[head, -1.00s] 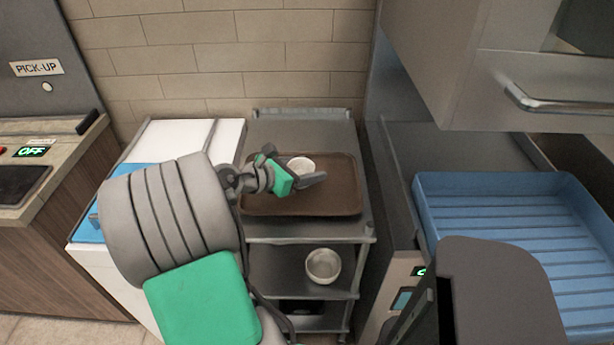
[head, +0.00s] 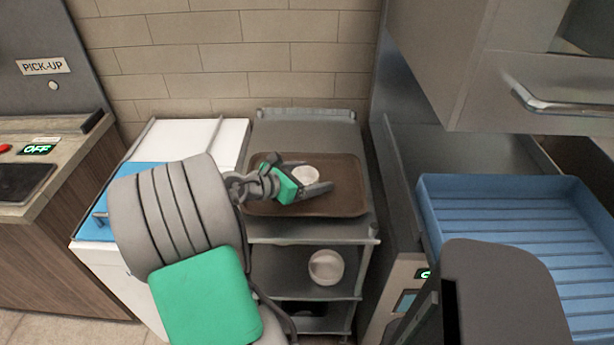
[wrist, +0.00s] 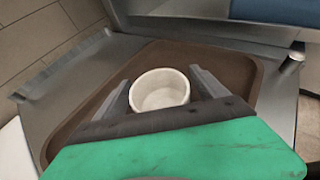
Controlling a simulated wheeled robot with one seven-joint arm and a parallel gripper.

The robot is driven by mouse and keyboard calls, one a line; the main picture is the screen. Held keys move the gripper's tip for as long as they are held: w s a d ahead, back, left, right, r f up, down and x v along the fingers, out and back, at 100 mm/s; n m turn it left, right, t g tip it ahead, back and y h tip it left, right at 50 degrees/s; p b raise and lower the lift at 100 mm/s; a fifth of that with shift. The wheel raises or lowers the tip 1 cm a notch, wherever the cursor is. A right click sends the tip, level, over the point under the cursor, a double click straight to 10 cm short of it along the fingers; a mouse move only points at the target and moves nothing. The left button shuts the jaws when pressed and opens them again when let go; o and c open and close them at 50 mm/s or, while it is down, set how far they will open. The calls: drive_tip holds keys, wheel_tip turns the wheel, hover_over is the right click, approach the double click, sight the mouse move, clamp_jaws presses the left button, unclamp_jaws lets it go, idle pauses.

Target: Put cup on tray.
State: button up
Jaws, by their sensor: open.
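A small white cup (head: 306,174) stands upright on the brown tray (head: 345,190), which lies on the top shelf of a grey cart. In the wrist view the cup (wrist: 159,90) is empty and sits between the two fingers of my gripper (wrist: 160,88), with a gap visible on its sides. My gripper (head: 303,181) is open, low over the tray in the head view, and partly hides the cup and the tray. The tray's brown surface (wrist: 235,65) also shows around the fingers in the wrist view.
A white bowl (head: 326,267) stands on the cart's lower shelf. A blue ribbed bin (head: 520,230) is at the right. A white cabinet with a blue top (head: 150,175) is at the left. A brick wall is behind the cart.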

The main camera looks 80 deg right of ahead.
drive_tip(key=shift+w+a+r, duration=0.2)
drive_tip(key=shift+r, duration=0.05)
drive_tip(key=p+v, duration=0.1)
drive_tip(key=v, duration=1)
drive_tip(key=shift+w+a, duration=0.15)
drive_tip(key=shift+a, duration=0.05)
